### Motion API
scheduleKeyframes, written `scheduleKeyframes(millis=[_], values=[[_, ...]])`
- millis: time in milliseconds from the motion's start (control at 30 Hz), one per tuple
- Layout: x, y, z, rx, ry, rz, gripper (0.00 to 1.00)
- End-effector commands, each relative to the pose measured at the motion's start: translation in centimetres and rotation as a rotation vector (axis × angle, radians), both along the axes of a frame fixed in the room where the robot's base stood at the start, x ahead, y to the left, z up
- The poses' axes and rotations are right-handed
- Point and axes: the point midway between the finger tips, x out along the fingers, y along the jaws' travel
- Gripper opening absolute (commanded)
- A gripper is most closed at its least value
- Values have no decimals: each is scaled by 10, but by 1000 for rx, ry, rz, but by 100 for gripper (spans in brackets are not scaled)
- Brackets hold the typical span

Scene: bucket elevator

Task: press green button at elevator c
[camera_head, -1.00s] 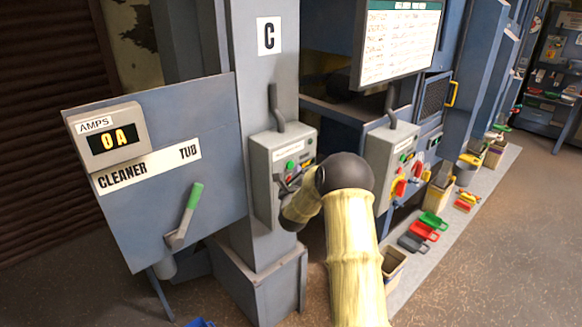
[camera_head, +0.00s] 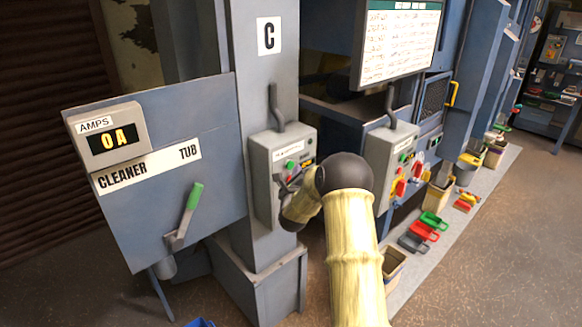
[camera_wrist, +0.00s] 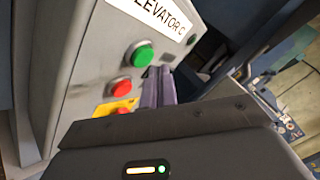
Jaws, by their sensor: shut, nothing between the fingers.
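The grey control box (camera_head: 264,160) of elevator C is on the grey column under the C sign (camera_head: 269,36). Its label (camera_wrist: 160,14) reads "ELEVATOR C" in the wrist view. The green button (camera_wrist: 140,55) is round and raised; it shows small in the head view (camera_head: 290,165). My gripper (camera_wrist: 159,74) is shut and empty, its fingertips just right of the green button in the wrist view. I cannot tell whether they touch the box face. In the head view my gripper (camera_head: 281,181) is in front of the box, partly hiding its lower face.
A red button (camera_wrist: 122,88) and another red one on a yellow plate (camera_wrist: 117,108) sit beside the green button. A second control box (camera_head: 388,160) stands to the right. The AMPS display (camera_head: 110,138) reads 0A on the left panel, above a green-handled lever (camera_head: 192,199).

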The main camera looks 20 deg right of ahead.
Motion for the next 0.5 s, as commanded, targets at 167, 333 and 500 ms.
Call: scheduleKeyframes(millis=[167, 333, 500], values=[[0, 0, 0, 0, 0, 0, 0], [2, 1, -1, 0, 0, 0, 0], [6, 3, -1, 0, -2, 0, 0]])
